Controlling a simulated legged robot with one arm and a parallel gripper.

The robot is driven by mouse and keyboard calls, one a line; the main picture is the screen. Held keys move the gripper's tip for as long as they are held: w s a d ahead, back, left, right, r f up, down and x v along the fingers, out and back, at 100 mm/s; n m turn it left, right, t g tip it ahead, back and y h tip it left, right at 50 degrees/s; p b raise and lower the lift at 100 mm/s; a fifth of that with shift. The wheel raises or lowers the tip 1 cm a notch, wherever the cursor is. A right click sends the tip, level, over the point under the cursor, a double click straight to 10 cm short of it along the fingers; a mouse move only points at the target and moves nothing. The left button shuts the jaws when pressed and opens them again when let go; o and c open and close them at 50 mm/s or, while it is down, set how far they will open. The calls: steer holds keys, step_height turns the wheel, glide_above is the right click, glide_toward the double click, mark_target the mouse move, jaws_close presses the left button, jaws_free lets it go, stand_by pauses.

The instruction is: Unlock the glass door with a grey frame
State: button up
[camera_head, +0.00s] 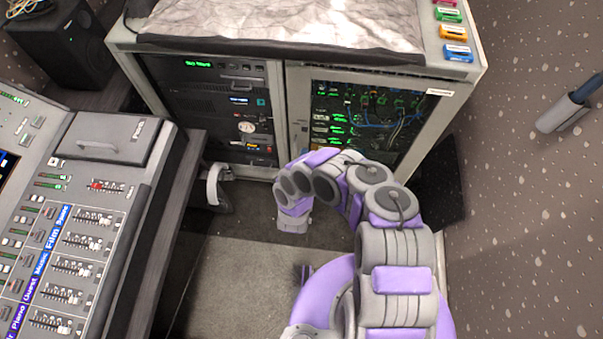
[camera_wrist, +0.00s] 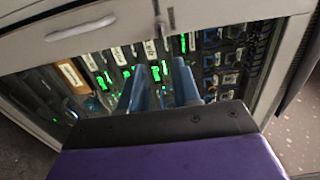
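The glass door with a grey frame (camera_head: 292,106) is the right-hand front of the rack cabinet. It looks closed, and green-lit gear and cables show through its glass. In the wrist view the grey frame (camera_wrist: 115,30) crosses the top of the picture. A light pull handle (camera_wrist: 80,28) sits on it at left, and a small lock-like fitting (camera_wrist: 158,27) sits near the middle. My gripper (camera_wrist: 160,80) is open, its two blue fingers apart with nothing between them. The fingers point toward the glass, below the fitting. Whether they touch the glass cannot be told.
A second rack bay (camera_head: 205,100) stands left of the door. A mixing desk (camera_head: 75,240) with faders fills the left side. Coloured boxes (camera_head: 457,52) and a crumpled sheet (camera_head: 285,22) lie on the cabinet top. Open floor (camera_head: 225,275) lies in front.

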steer(key=s+b, duration=0.1)
steer(key=s, duration=0.6)
steer(key=shift+s+a, duration=0.1)
